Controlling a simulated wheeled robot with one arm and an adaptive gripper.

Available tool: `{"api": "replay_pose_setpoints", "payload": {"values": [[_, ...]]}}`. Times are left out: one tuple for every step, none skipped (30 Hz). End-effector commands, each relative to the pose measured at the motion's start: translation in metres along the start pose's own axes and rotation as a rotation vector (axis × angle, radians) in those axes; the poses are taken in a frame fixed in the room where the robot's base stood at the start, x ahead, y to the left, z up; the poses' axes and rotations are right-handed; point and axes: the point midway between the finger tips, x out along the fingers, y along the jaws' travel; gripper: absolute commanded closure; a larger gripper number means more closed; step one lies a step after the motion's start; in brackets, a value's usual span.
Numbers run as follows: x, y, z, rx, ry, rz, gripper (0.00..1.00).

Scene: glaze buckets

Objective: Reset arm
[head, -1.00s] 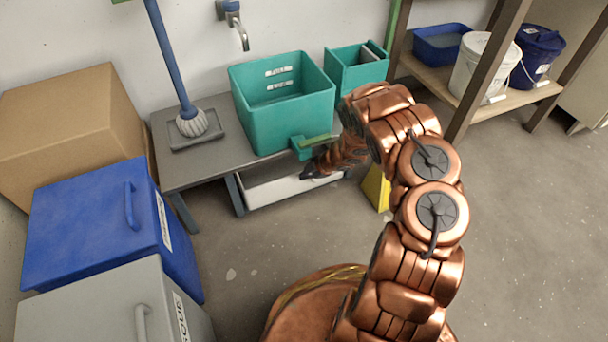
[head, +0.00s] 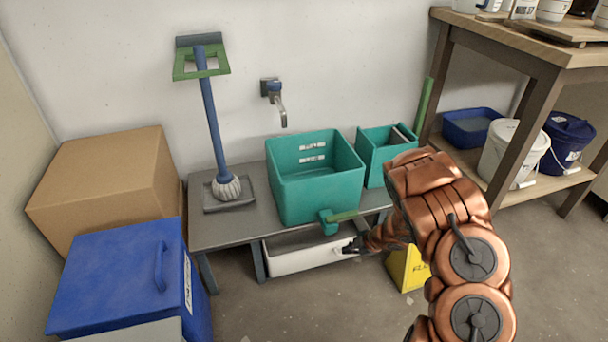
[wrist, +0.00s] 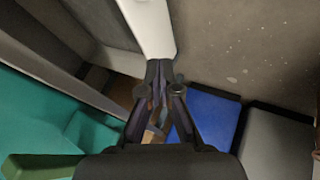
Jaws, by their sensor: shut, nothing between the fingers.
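My copper-coloured arm reaches in from the lower right in the head view. My gripper (head: 354,247) is at its end, in front of the grey low bench (head: 235,235), near the right end of the white tray (head: 300,257) under it. In the wrist view the two dark fingers of my gripper (wrist: 162,92) meet at their tips, shut with nothing held. The white tray shows just beyond the fingertips there (wrist: 150,28); I cannot tell whether they touch it.
A large teal bucket (head: 315,185) with a tap stands on the bench beside a smaller teal bin (head: 374,165) and a blue-handled mop (head: 213,130). A yellow sign (head: 405,268) stands close to my arm. Blue bin (head: 115,280) and cardboard box (head: 100,190) are left; wooden shelving (head: 525,110) is right.

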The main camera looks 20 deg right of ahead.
Motion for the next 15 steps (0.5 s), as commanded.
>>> {"api": "replay_pose_setpoints", "payload": {"values": [[0.000, 0.000, 0.000, 0.000, 0.000, 0.000, 1.00], [-0.001, 0.001, 0.000, 0.000, -0.002, 0.001, 1.00], [-0.003, 0.003, 0.000, 0.001, -0.008, 0.003, 1.00], [-0.006, 0.006, 0.001, 0.002, -0.016, 0.006, 1.00], [-0.011, 0.011, 0.001, 0.004, -0.029, 0.011, 1.00], [-0.019, 0.019, 0.002, 0.008, -0.053, 0.020, 1.00], [-0.027, 0.026, 0.004, 0.012, -0.077, 0.028, 1.00], [-0.037, 0.034, 0.005, 0.016, -0.107, 0.037, 1.00], [-0.052, 0.048, 0.008, 0.025, -0.151, 0.054, 1.00], [-0.065, 0.060, 0.009, 0.032, -0.186, 0.070, 1.00], [-0.079, 0.071, 0.011, 0.041, -0.225, 0.086, 1.00], [-0.098, 0.086, 0.013, 0.058, -0.275, 0.108, 1.00], [-0.113, 0.096, 0.013, 0.069, -0.311, 0.124, 1.00], [-0.128, 0.106, 0.014, 0.083, -0.350, 0.141, 1.00], [-0.148, 0.118, 0.013, 0.103, -0.394, 0.164, 1.00]]}}
